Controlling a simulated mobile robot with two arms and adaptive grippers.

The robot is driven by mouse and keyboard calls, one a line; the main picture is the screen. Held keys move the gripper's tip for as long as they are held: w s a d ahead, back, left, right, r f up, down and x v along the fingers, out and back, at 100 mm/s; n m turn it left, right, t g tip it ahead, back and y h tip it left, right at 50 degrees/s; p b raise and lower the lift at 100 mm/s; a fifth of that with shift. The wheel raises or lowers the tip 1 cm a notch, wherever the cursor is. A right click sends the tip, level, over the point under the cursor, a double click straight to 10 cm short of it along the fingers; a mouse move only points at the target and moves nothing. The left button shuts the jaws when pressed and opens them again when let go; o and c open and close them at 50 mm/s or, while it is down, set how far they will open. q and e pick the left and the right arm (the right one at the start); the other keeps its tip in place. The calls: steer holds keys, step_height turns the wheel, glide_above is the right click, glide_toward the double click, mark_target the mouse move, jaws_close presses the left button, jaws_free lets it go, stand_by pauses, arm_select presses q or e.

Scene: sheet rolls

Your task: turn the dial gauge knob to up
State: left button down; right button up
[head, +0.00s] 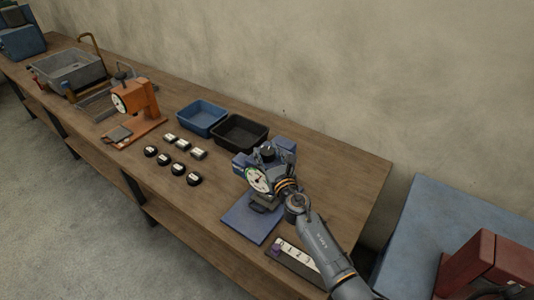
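The dial gauge (257,180) has a round white face and is mounted on a blue device with a flat blue base (246,219), near the right end of the bench. My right gripper (267,158) is at the top of this device, just above and behind the dial face. The knob is not clearly visible; the gripper and wrist cover that area. I cannot tell whether the fingers are open or shut, or whether they touch the knob. My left gripper is not in view.
An orange device with a dial (143,101) stands left on the wooden bench (205,215). A blue bin (202,117) and a black bin (240,132) stand at the back. Several small black and white pieces (178,169) lie between. A numbered strip (295,256) lies at the front right.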

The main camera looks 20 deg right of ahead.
steer(key=shift+n+y, duration=0.4)
steer(key=shift+f+n+y+b, duration=0.2)
steer(key=shift+n+y+b, duration=0.5)
steer(key=shift+y+b, duration=0.35)
steer(key=n+g+y+b, duration=0.2)
steer(key=n+y+b, duration=0.1)
steer(key=b, duration=0.4)
steer(key=n+g+y+b, duration=0.3)
steer(key=y+b, duration=0.3)
steer(key=b, duration=0.1)
steer(key=shift+f+b, duration=0.15)
steer(key=shift+b, duration=0.15)
steer(key=shift+r+n+g+y+b, duration=0.25)
steer(key=shift+n+g+y+b, duration=0.3)
steer(key=shift+b, duration=0.55)
steer(key=o, duration=1.2)
steer(key=shift+c, duration=0.2)
